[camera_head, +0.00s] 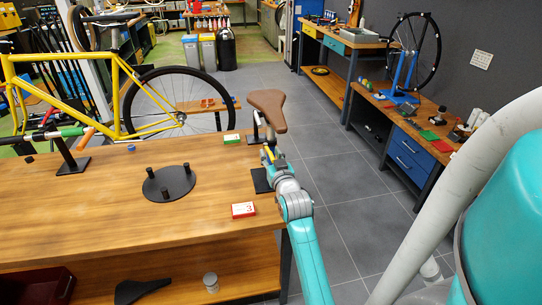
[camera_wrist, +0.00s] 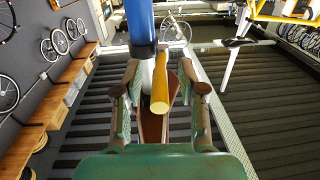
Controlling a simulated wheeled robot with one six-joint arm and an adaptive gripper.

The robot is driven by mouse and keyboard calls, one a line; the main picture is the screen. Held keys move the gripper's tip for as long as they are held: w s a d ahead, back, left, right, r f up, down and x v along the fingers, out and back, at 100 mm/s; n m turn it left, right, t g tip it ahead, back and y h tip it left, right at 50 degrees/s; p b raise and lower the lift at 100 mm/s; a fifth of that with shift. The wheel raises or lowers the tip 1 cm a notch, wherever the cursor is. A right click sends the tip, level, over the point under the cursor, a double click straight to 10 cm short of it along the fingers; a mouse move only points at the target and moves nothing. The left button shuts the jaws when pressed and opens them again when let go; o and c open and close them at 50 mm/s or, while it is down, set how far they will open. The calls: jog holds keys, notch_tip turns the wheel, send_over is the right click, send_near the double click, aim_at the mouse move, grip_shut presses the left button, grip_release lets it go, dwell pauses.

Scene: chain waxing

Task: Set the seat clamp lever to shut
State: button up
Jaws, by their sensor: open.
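The seat clamp lever (camera_wrist: 160,92) is a yellow rod in the wrist view, its rounded end pointing toward the camera. It lies beside a pale post (camera_wrist: 147,75) under a blue cylinder (camera_wrist: 140,22). My gripper (camera_wrist: 161,76) is open, with one finger on each side of the lever and post; I cannot tell whether either finger touches them. In the head view my gripper (camera_head: 268,157) is at the table's right end, below the brown saddle (camera_head: 267,108), and hides most of the clamp. Whether the lever stands open or shut is unclear.
The wooden table (camera_head: 110,220) holds a black disc with pegs (camera_head: 168,184), a red-and-white box (camera_head: 243,210) and a green-and-white box (camera_head: 232,139). A yellow bicycle (camera_head: 125,75) stands behind. Grey floor (camera_head: 335,165) is clear right of the table.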

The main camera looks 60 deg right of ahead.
grip_shut()
jog(key=shift+w+a+g, duration=0.1)
jog(key=shift+w+g, duration=0.05)
jog(key=shift+g, duration=0.15)
jog(key=w+m+g, duration=0.3)
jog(key=m+g, duration=0.5)
jog(key=g, duration=0.3)
jog(key=w+m+g+h, duration=0.1)
jog(key=w+m+g, duration=0.3)
jog(key=m+g, duration=0.4)
jog(key=shift+a+g, duration=0.4)
jog(key=shift+g, duration=1.5)
jog(key=shift+f, duration=0.1)
grip_release()
jog(key=shift+d, duration=0.1)
